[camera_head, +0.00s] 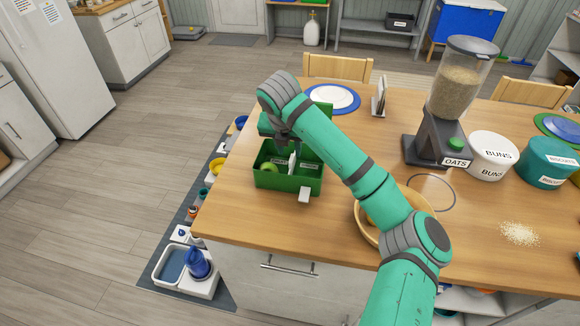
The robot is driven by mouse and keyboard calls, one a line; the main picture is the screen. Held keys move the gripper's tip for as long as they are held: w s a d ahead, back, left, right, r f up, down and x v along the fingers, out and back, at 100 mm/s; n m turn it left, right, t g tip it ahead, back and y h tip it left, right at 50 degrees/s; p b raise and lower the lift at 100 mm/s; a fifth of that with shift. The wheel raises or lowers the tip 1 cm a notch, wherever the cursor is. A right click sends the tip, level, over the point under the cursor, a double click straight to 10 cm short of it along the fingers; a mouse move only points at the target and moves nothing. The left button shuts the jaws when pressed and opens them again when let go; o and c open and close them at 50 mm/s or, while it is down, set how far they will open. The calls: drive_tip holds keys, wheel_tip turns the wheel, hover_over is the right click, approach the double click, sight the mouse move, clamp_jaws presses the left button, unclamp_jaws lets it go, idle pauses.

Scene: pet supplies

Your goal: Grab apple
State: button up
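My green arm reaches across the wooden table to a green open box (290,184) near the table's left edge. My gripper (285,145) is over the back part of this box, pointing down. Its fingers are small and partly hidden by the arm, so I cannot tell whether they are open or shut. A small round yellow-green thing (268,169) lies in the left part of the box; it may be the apple, but it is too small to be sure. A wooden bowl (363,222) is partly hidden behind my arm, and its contents are mostly covered.
An oats dispenser (440,140), a white buns tin (490,156) and a teal biscuits tin (545,165) stand on the right. A blue-rimmed plate (333,98) lies behind the box. Spilled grain (520,234) lies at right. A floor mat (180,236) with pet items runs along the table's left side.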

sight(291, 159)
drive_tip(key=f, duration=0.1)
drive_tip(key=d+f, duration=0.1)
drive_tip(key=f, duration=0.1)
drive_tip(key=shift+w+f, duration=0.1)
drive_tip(key=shift+w, duration=0.05)
drive_tip(key=shift+a+x, duration=0.2)
drive_tip(key=shift+x, duration=1.2)
drive_tip(key=shift+a+x, duration=0.2)
drive_tip(key=shift+x, duration=1.15)
clamp_jaws()
drive_tip(key=shift+w, duration=0.1)
